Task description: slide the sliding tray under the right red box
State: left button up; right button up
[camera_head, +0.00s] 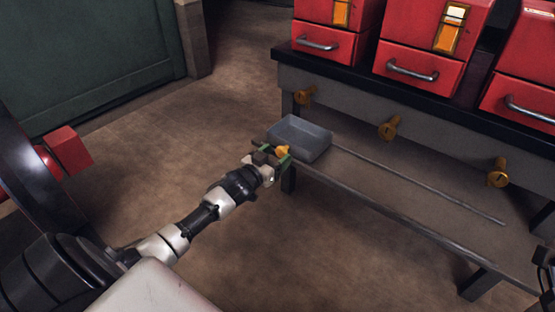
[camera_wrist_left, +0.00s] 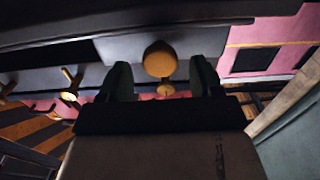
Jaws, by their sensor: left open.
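The sliding tray (camera_head: 300,137) is a shallow grey box with a yellow knob (camera_head: 283,150) on its near side. It is at the left end of the lower shelf, below the left red box (camera_head: 324,45). The right red box (camera_head: 520,98) stands on the bench top at the right picture edge, partly cut off. My left gripper (camera_head: 272,156) is at the knob. In the left wrist view the knob (camera_wrist_left: 160,59) shows between its two spread fingers, with no clear contact. A dark part at the lower right edge may be my right gripper; its jaws are unclear.
A thin rail (camera_head: 420,182) runs along the lower shelf (camera_head: 400,205) from the tray to the right. The middle red box (camera_head: 405,68) stands between the other two. Several brass knobs (camera_head: 388,127) stick out below the bench top. A bench leg (camera_head: 289,180) stands near my left gripper.

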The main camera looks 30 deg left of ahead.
pick_arm(q)
jog(key=shift+w, duration=0.55)
